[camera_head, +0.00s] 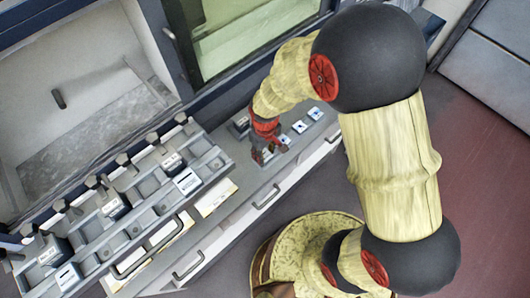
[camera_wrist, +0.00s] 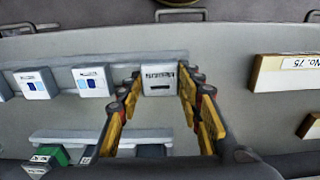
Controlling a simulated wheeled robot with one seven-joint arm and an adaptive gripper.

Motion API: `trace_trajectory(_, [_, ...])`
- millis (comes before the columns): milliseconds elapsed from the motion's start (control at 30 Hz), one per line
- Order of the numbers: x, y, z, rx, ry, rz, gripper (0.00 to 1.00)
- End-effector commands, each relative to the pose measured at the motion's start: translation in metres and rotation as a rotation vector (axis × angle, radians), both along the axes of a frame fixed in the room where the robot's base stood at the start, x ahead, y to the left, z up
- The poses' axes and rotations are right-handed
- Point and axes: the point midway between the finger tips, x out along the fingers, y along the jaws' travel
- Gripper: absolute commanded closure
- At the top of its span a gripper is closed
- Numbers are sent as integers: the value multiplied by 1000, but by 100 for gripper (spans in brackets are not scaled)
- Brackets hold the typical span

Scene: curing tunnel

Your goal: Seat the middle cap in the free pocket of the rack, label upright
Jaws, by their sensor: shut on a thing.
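My gripper (camera_head: 264,152) is low over the grey counter in the head view, right of the rack. In the wrist view my gripper (camera_wrist: 160,88) has its yellow and red fingers on both sides of a pale cap (camera_wrist: 158,80), shut on it. Dark print and a dark bar show on the cap's face; I cannot read them. Two white caps with blue-marked labels, a nearer cap (camera_wrist: 91,82) and a farther cap (camera_wrist: 36,83), stand to its left. The long grey rack (camera_head: 140,232) holds several labelled caps; I cannot tell which pocket is free.
Dark knobs line the rack's back edge. Yellowish blocks, one marked "No. 75" (camera_wrist: 287,72), lie at the right of the wrist view. A green-topped block (camera_wrist: 48,156) is at its lower left. A window frame (camera_head: 205,85) stands behind the counter; drawers with handles (camera_head: 265,198) are below.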

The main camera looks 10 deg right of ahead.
Motion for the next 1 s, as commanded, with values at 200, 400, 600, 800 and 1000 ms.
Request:
trace_trajectory(200, [0,0,-1,0,0,0,57])
trace_trajectory(400, [0,0,-1,0,0,0,46])
trace_trajectory(600, [0,0,-1,0,0,0,43])
trace_trajectory(800, [0,0,2,0,0,0,43])
trace_trajectory(1000, [1,0,29,1,-5,0,43])
